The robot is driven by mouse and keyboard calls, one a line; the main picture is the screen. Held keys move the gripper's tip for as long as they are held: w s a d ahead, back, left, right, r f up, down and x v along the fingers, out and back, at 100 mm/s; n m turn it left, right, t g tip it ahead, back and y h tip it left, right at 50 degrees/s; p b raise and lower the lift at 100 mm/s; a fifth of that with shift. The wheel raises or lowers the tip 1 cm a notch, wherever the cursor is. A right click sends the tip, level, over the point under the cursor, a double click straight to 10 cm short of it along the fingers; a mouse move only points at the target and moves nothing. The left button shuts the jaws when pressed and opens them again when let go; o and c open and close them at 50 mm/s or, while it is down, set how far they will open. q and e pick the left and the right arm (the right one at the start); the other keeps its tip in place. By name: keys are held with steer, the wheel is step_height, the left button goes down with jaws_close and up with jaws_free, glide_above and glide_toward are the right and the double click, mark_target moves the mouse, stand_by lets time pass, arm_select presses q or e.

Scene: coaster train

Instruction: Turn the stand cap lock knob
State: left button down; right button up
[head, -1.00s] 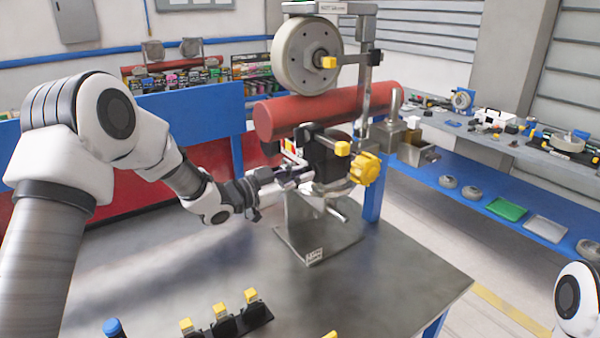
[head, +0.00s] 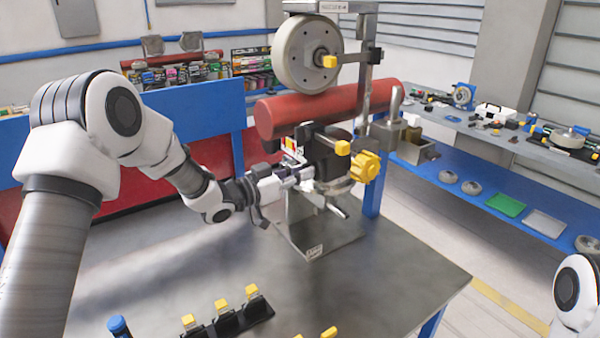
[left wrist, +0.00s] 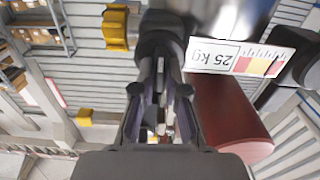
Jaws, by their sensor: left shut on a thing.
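The machine stand (head: 320,236) is on the metal table, with a dark clamp body (head: 322,152), a large yellow star knob (head: 366,166) and a small yellow knob (head: 342,148). My left gripper (head: 303,176) reaches the clamp body from the left, below the red cylinder (head: 330,108). In the left wrist view my left gripper (left wrist: 160,62) is closed around a dark round part (left wrist: 162,40), which looks like the stand cap lock knob. The fingers hide much of it. A "25 kg" label (left wrist: 240,57) is beside it. My right gripper is out of view.
A grey wheel (head: 308,54) is above the red cylinder. A black holder with yellow-topped pieces (head: 228,318) and a blue-capped item (head: 118,326) are at the table's front. The table's left part is clear. A side bench (head: 480,130) with parts stands at the right.

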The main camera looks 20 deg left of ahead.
arm_select(q)
steer(key=shift+f, duration=0.15)
steer(key=c, duration=1.2)
jaws_free()
steer(key=shift+d, duration=0.1)
steer(key=shift+w, duration=0.15)
steer(key=v, duration=1.2)
steer(key=shift+w+f, duration=0.1)
